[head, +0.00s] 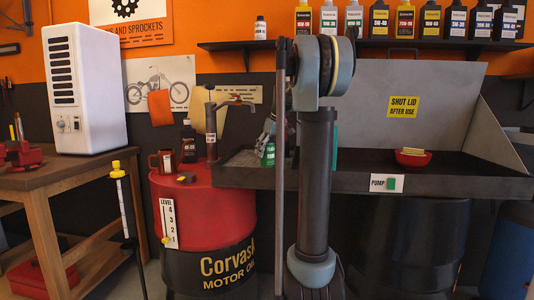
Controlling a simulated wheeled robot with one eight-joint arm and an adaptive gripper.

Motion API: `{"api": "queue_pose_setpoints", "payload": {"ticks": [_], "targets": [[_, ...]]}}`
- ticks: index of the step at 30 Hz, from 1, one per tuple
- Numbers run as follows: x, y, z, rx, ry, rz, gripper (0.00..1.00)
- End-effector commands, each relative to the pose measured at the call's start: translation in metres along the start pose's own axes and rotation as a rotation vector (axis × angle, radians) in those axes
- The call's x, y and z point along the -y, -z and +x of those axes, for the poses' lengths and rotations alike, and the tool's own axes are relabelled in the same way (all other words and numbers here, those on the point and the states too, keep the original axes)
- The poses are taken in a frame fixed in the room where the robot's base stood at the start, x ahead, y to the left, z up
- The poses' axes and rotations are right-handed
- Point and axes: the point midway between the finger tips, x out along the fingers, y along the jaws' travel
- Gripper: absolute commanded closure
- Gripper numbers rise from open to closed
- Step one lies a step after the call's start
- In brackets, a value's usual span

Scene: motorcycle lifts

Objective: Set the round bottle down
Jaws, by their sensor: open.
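My gripper (270,128) shows in part as dark fingers left of my upright arm link, over the left end of the grey sink tray. It is open. My arm hides part of this area. Another dark bottle with a pale label (188,142) stands upright on the red oil drum (201,215). I cannot tell from the picture which bottle the task calls round.
The grey sink tray (440,181) has a raised lid (430,85) and holds a red bowl (412,158) at its right. A brown mug (166,161) and a hand pump (211,130) are on the drum. Bottles line the shelf (232,45) above. A wooden bench (85,172) stands left.

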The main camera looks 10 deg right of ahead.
Motion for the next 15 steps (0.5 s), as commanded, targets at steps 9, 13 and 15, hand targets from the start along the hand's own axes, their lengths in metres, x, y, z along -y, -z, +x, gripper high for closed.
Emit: {"api": "queue_pose_setpoints", "payload": {"ticks": [9, 13, 15], "targets": [[0.000, 0.000, -0.018, 0.000, 0.000, 0.001, 0.28], [0.000, 0.000, -0.041, 0.000, 0.000, 0.001, 0.28], [-0.001, 0.000, -0.055, 0.000, -0.001, 0.002, 0.28]]}}
